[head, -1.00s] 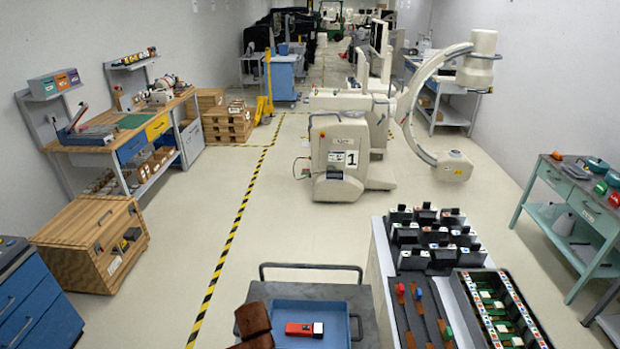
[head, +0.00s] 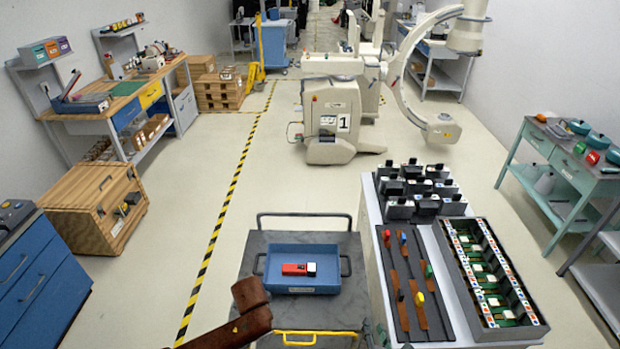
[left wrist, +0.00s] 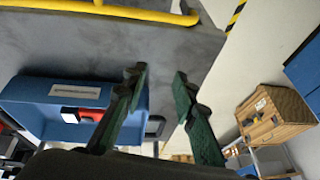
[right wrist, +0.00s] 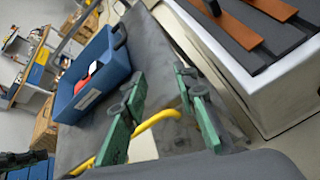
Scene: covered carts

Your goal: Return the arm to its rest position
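My left gripper (left wrist: 158,78) is open and empty in the left wrist view, its green fingers apart. My right gripper (right wrist: 158,85) is also open and empty in the right wrist view. A grey cart (head: 335,228) stands in front of me with a blue tray (head: 300,251) on it. A red block with a white and black end (head: 300,269) lies in the tray. The tray also shows beside the left gripper's fingers (left wrist: 60,93) and beyond the right gripper's fingers (right wrist: 115,70). In the head view I cannot make out either gripper's fingers clearly.
The cart's yellow handle (head: 296,338) is at its near edge, close to the right gripper's fingers (right wrist: 158,122). A white cart (head: 372,235) with black devices, a dark tool board and a grey crate (head: 464,278) stands close on the right. Open floor (head: 285,180) lies beyond.

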